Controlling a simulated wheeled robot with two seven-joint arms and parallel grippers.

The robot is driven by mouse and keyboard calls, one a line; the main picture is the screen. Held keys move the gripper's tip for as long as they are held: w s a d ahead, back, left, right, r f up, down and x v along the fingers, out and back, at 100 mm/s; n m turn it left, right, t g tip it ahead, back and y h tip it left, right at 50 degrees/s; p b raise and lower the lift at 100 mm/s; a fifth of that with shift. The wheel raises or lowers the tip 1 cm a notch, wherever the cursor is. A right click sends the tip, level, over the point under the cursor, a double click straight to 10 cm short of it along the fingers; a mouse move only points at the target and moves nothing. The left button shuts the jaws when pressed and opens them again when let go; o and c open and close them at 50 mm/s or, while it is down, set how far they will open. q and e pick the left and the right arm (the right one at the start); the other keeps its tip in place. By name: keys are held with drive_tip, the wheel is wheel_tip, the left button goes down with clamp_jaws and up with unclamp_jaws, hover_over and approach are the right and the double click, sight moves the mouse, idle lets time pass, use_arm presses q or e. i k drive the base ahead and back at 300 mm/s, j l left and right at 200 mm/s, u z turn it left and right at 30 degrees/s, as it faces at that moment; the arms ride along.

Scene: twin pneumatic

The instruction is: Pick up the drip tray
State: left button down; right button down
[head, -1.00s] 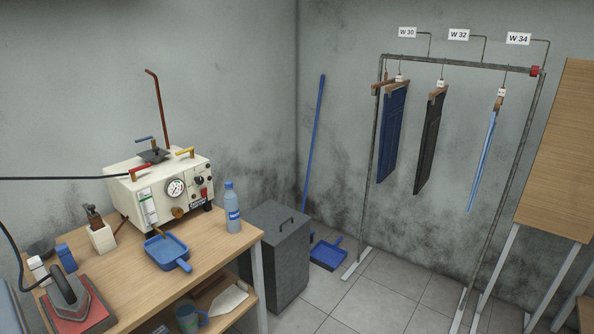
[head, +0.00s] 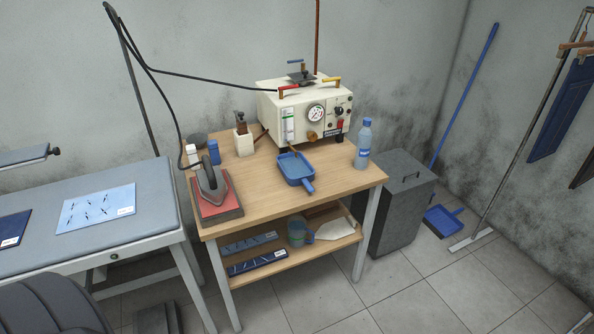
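The drip tray (head: 295,166) is a shallow blue tray with a short handle pointing toward the front right. It lies on the wooden table top (head: 255,193), in front of the cream steam generator (head: 303,108) and below its brass drain tap. Neither of my grippers shows in the head view.
A blue water bottle (head: 363,143) stands right of the tray. An iron (head: 211,187) on a red pad is at the left, near small bottles and a white holder (head: 243,143). A grey bin (head: 401,203) stands right of the table.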

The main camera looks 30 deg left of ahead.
sight(298, 172)
drive_tip(key=u, duration=1.55)
drive_tip(key=i+j+z, duration=0.1)
drive_tip(key=z, duration=0.35)
drive_tip(key=j+z, duration=0.4)
drive_tip(key=i+j+z, duration=0.1)
drive_tip(key=z, duration=0.35)
drive_tip(key=k+j, duration=0.05)
